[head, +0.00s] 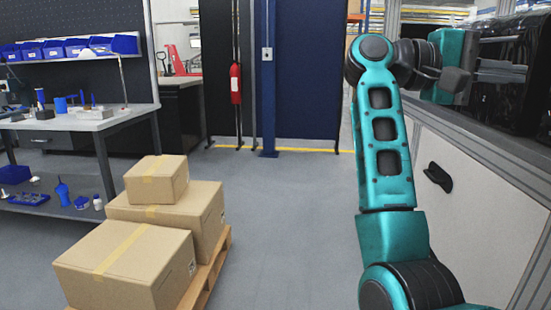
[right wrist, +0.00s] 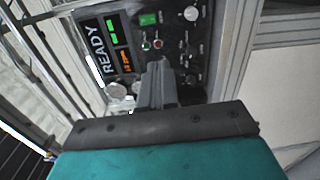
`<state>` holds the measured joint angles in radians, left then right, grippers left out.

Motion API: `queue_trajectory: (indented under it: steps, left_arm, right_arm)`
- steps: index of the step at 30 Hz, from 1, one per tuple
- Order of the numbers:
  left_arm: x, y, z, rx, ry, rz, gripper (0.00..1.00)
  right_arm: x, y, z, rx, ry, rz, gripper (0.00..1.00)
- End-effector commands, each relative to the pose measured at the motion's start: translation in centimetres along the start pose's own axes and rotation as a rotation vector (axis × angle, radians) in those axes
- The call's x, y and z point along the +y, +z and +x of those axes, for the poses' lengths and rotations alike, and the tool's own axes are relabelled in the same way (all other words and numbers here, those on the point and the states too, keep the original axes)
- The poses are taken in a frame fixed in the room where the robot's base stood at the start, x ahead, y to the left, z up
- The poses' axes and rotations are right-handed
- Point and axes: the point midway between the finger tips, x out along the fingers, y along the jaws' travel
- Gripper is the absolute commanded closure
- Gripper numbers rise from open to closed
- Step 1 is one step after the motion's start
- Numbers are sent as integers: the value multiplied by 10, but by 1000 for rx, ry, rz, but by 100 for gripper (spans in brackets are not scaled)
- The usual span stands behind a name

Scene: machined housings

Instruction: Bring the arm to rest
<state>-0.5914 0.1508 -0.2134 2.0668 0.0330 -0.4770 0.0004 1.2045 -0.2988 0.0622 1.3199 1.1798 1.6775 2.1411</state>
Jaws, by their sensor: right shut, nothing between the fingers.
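My right arm, teal and black, rises from the bottom right in the head view and bends at the top toward the machine on the right. My right gripper (head: 505,38) is near the front of that machine; its fingertips are hard to make out there. In the right wrist view the right gripper (right wrist: 156,65) has its grey fingers shut together, with nothing visible between them. The fingers point toward a dark control panel (right wrist: 183,62) with a lit "READY" display, a green button and several knobs. I cannot tell whether they touch it. My left gripper is not in view.
The machine's light lower panel (head: 480,175) with a black handle stands close beside my right arm. Cardboard boxes (head: 125,262) are stacked on a wooden pallet (head: 207,275) at left. A workbench (head: 85,122) with blue bins stands behind them. The middle floor (head: 285,215) is clear.

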Motion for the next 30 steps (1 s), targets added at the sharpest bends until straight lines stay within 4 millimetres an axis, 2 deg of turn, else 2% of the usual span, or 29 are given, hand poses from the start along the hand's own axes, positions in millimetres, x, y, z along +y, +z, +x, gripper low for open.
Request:
queue_trajectory:
  steps: [3,9,14,17,20,23,26,28,29,30]
  left_arm:
    - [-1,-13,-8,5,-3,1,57]
    - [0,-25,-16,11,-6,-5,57]
    - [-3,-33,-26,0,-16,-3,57]
    - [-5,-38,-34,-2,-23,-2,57]
    - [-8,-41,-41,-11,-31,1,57]
    - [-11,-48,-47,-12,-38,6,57]
    - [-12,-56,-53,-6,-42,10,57]
    - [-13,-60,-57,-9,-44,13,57]
    - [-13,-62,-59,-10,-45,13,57]
    - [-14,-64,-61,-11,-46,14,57]
  right_arm:
    - [-6,-9,9,-31,159,-205,100]
    - [-17,-22,8,-110,475,-606,100]
    - [-39,-36,-11,-235,811,-1033,100]
    - [-64,-45,-30,-343,1043,-1311,100]
    - [-98,-51,-52,-476,1287,-1574,100]
    - [-142,-51,-75,-637,1549,-1809,100]
    - [-194,-42,-95,-832,1831,-2002,100]
    - [-234,-29,-107,-992,2044,-2097,100]
    - [-252,-22,-111,1028,-2062,2050,100]
    - [-276,-10,-115,1034,-2001,1896,100]
